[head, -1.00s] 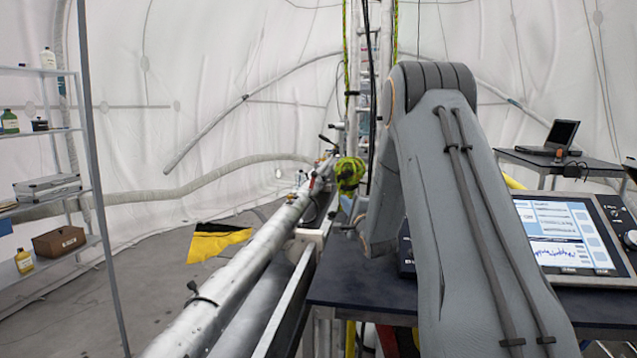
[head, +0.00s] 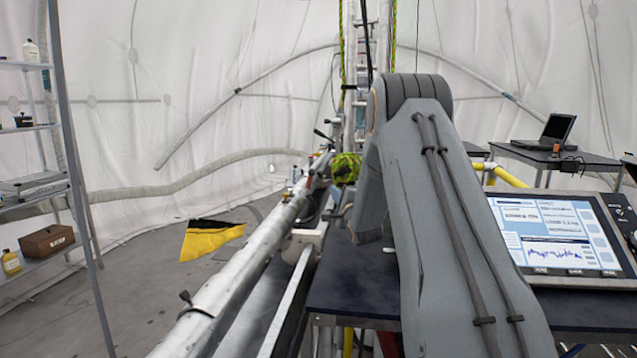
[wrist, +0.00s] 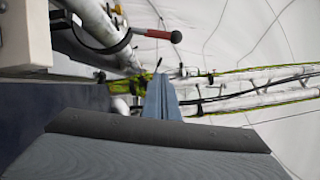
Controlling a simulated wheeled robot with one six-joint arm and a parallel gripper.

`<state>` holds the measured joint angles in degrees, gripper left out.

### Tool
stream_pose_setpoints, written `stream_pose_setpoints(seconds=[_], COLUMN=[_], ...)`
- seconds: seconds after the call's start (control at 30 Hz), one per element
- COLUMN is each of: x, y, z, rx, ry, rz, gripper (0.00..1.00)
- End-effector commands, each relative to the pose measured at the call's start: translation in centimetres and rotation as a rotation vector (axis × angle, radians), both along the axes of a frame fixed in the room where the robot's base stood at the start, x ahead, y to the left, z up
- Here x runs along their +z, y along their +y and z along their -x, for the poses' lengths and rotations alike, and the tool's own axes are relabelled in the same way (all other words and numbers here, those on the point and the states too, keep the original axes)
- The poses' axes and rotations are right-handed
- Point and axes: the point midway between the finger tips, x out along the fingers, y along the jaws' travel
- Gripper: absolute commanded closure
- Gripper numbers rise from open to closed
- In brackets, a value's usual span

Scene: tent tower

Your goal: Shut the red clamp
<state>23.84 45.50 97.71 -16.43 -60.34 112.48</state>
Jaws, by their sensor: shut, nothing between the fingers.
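The red clamp (wrist: 158,35) shows at the top of the wrist view.
A dark table (head: 350,292) with a monitor (head: 558,235) stands at the right. A shelf (head: 40,190) stands at far left.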

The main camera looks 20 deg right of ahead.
Motion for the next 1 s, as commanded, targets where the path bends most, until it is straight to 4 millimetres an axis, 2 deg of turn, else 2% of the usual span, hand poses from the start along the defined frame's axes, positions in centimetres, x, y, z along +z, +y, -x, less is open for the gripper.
stream_pose_setpoints(seconds=[0.1,0.37,0.43,0.6,1.0], x=[0.4,0.8,1.2,1.6,1.6], y=[-0.3,-0.9,0.6,2.2,2.8], z=[-2.3,-6.6,-6.9,-7.6,-7.9], rx=[0.002,0.002,0.005,0.004,0.002], ry=[-0.001,-0.002,0.001,0.000,-0.001], rz=[0.000,-0.001,-0.001,-0.001,-0.001], gripper=[1.00,1.00,1.00,1.00,1.00])
